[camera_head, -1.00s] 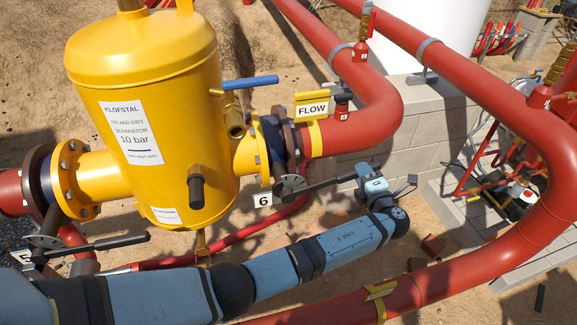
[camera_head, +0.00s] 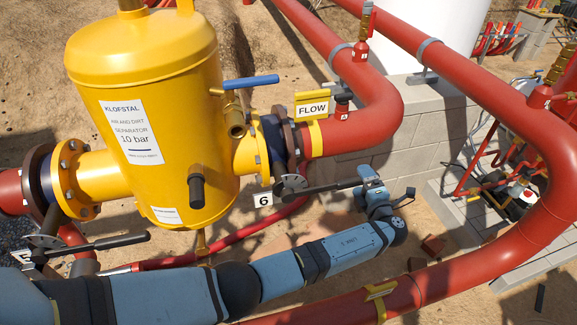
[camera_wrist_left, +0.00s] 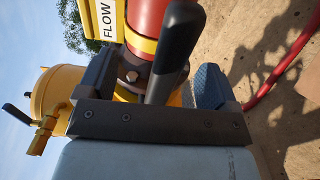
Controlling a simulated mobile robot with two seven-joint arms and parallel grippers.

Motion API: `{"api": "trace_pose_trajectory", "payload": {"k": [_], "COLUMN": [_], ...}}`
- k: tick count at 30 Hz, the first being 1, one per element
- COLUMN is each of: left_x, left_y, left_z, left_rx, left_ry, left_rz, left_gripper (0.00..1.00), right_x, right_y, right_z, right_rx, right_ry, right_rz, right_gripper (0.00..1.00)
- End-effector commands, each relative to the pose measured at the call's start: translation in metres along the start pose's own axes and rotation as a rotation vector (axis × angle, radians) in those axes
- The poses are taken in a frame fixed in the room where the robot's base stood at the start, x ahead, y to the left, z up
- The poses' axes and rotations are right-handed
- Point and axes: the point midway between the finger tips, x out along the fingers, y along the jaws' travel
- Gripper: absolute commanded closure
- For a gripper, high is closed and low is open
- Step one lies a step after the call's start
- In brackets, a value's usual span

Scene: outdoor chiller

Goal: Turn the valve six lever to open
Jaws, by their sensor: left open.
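The valve six lever (camera_head: 325,187) is a long black handle. It reaches right from a grey disc under the yellow flange, beside the label "6" (camera_head: 263,200). My left gripper (camera_head: 364,181) is at the lever's free end. In the left wrist view the black lever (camera_wrist_left: 174,50) shows between the two spread fingers of my left gripper (camera_wrist_left: 152,82), one dark and one with a blue ribbed pad. The gripper is open around it; whether a finger touches it I cannot tell. My right gripper is not in view.
A yellow separator tank (camera_head: 150,120) stands left of the lever. A blue-handled valve (camera_head: 250,82) and a FLOW sign (camera_head: 312,108) sit above. A red pipe (camera_head: 460,245) curves around the right and front. Another black lever (camera_head: 120,242) is at lower left.

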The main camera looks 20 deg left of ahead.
Motion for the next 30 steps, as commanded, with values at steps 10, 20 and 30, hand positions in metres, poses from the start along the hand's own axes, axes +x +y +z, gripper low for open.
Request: {"api": "trace_pose_trajectory", "payload": {"k": [10, 20, 30], "left_x": [-0.043, -0.066, -0.066], "left_y": [-0.001, 0.000, 0.000], "left_z": [0.000, 0.000, 0.000], "left_rx": [-0.001, 0.000, 0.000], "left_ry": [-0.003, -0.001, -0.001], "left_rz": [-0.002, -0.001, -0.001], "left_gripper": [0.15, 0.15, 0.15], "right_x": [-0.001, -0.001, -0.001], "right_y": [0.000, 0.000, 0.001], "right_z": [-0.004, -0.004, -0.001], "right_rx": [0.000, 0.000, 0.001], "right_ry": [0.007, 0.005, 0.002], "right_rz": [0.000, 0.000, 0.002], "right_gripper": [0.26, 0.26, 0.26]}}
